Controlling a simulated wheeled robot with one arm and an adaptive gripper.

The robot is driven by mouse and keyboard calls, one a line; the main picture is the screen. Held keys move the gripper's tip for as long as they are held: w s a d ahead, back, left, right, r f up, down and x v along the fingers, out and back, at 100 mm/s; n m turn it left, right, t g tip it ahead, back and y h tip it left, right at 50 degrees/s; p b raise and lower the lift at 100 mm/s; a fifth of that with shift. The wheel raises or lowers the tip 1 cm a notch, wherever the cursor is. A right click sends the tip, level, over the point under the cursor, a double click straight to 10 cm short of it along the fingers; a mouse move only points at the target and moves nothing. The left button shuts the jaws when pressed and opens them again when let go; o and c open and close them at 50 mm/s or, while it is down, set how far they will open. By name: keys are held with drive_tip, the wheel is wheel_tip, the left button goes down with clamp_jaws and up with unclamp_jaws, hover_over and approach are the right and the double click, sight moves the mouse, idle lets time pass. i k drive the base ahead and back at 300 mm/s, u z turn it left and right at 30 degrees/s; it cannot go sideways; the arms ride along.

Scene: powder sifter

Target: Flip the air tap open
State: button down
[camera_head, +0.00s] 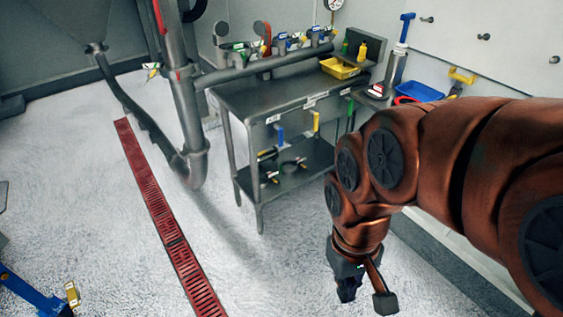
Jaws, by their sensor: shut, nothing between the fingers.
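Several taps with coloured handles are in view, and I cannot tell which one is the air tap. A row of small valves with green, blue and yellow parts (283,44) runs along the back of the grey metal bench (262,97). A blue lever (280,135), a yellow lever (316,121) and a green lever (350,108) hang at the bench's front edge. A blue T-shaped handle (405,27) stands upright at the back right. My gripper (347,292) is shut and empty, pointing down over the floor in front of the bench, well apart from all the handles.
A grey pipe (184,110) with a red stripe stands left of the bench. A red floor grate (165,222) crosses the pale floor. A yellow tray (340,68) sits on the bench; a blue bin (420,91) is by the right wall. Open floor lies before the bench.

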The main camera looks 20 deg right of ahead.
sight(280, 130)
drive_tip(key=k, duration=0.6)
drive_tip(key=u, duration=0.6)
drive_tip(key=i, duration=0.55)
drive_tip(key=u, duration=0.85)
drive_tip(key=i, duration=1.35)
drive_tip(key=z, duration=1)
drive_tip(key=i, duration=0.25)
drive_tip(key=z, duration=0.35)
